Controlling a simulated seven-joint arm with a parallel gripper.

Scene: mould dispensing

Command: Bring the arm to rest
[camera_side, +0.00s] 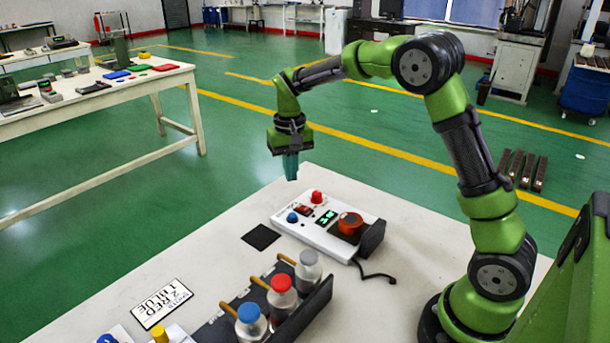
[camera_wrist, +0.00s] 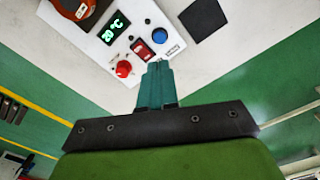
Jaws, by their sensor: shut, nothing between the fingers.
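My gripper (camera_side: 291,167) hangs from my green arm above the far edge of the white table (camera_side: 170,258), pointing down. Its teal fingers are shut together with nothing between them. They also show in the wrist view (camera_wrist: 158,70). The fingers are apart from everything on the table. My arm is raised and bent over the table's right side.
A white heater unit (camera_side: 318,238) with an orange-topped round part (camera_side: 350,224) stands below and nearer than my gripper. A black square (camera_side: 261,237) lies beside it. A rack (camera_side: 318,300) holds bottles with blue, red and grey caps. A label card (camera_side: 161,303) lies left.

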